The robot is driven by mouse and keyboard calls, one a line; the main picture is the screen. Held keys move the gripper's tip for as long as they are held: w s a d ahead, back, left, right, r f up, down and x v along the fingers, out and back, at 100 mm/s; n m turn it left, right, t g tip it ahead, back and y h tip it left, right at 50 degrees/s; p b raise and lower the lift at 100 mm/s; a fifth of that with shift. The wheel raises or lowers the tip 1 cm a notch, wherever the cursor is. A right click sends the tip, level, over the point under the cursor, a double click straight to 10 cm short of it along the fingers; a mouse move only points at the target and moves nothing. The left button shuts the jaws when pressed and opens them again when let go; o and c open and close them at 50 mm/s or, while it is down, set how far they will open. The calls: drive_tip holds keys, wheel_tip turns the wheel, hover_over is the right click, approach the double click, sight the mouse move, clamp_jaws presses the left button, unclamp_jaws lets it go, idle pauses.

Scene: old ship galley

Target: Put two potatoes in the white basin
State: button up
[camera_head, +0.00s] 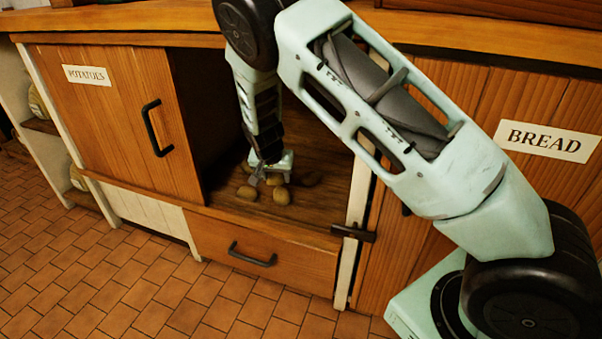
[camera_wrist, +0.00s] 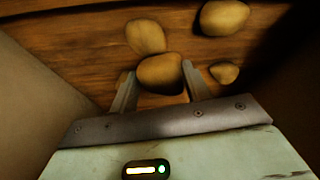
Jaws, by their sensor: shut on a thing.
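My gripper (camera_head: 265,177) reaches down into the open potato cupboard. In the wrist view my gripper (camera_wrist: 158,78) is shut on a brown potato (camera_wrist: 161,71), which sits between the two fingertips. Another potato (camera_wrist: 146,36) lies just beyond it, close against it in the picture. A larger potato (camera_wrist: 224,17) lies at the upper right and a small one (camera_wrist: 224,72) to the right of the fingers. In the head view, loose potatoes lie on the cupboard floor, one left of the gripper (camera_head: 247,193) and one in front (camera_head: 281,196). The white basin is not in view.
A sliding wooden door (camera_head: 117,115) labelled POTATOES stands left of the opening. A drawer (camera_head: 263,256) is below, and a BREAD panel (camera_head: 538,142) is at right. The counter edge (camera_head: 130,40) runs above the opening. The tiled floor (camera_head: 110,280) in front is clear.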

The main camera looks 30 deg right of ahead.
drive_tip(key=w+a, duration=0.1)
drive_tip(key=w, duration=0.1)
drive_tip(key=w+a+p, duration=0.1)
drive_tip(key=w+a, duration=0.2)
drive_tip(key=w, duration=0.1)
drive_tip(key=shift+a, duration=0.25)
